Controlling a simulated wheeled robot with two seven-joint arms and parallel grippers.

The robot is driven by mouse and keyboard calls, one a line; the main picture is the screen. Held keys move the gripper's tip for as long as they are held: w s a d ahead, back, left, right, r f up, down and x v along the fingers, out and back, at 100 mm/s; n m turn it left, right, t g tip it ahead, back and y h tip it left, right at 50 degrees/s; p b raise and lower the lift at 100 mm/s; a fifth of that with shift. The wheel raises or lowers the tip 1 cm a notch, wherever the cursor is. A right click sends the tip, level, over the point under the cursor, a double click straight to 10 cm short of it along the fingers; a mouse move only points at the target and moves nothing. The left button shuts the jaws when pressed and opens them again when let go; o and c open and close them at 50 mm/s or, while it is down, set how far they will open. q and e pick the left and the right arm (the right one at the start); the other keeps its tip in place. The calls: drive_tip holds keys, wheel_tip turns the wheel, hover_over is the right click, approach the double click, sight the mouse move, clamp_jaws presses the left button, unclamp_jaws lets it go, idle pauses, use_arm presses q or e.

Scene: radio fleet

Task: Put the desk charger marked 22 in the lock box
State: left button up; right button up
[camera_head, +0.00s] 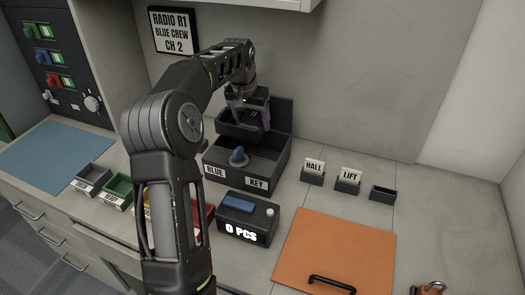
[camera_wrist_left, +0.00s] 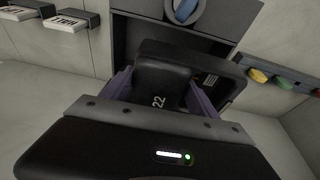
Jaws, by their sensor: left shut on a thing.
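The desk charger (camera_wrist_left: 158,75) is dark, with 22 printed on it in the left wrist view. It also shows in the head view (camera_head: 238,123). My left gripper (camera_head: 249,106) is shut on it, with a purple finger on each side. It holds the charger above a dark box labelled BLUE and KEY, which looks like the lock box (camera_head: 225,182). This box has a blue knob (camera_head: 238,156) at its front and a raised panel at its back. The charger hides part of the box. My right gripper is not in view.
A counter reading 0 PCS (camera_head: 240,235) stands in front of the box. Small holders marked HALL (camera_head: 313,178) and LIFT (camera_head: 347,186) stand to the right, with an empty dark tray (camera_head: 383,194) beyond. An orange mat (camera_head: 340,245) has a black handle on it. Coloured bins (camera_head: 117,192) stand left.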

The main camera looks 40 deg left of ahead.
use_arm(q)
drive_tip(key=w+d, duration=0.2)
drive_tip(key=shift+w+d, duration=0.1)
drive_tip(key=shift+d, duration=0.2)
wheel_tip(320, 180, down, 8)
drive_tip(key=shift+a+r+b, duration=0.15)
drive_tip(key=shift+r+b, duration=0.1)
drive_tip(key=shift+b, duration=0.05)
drive_tip(key=shift+f+b, duration=1.4)
drive_tip(key=shift+f, duration=0.8)
drive_tip(key=shift+f, duration=0.2)
drive_tip(key=o, duration=1.7)
drive_tip(key=shift+o, duration=0.2)
drive_tip(key=shift+r, duration=0.2)
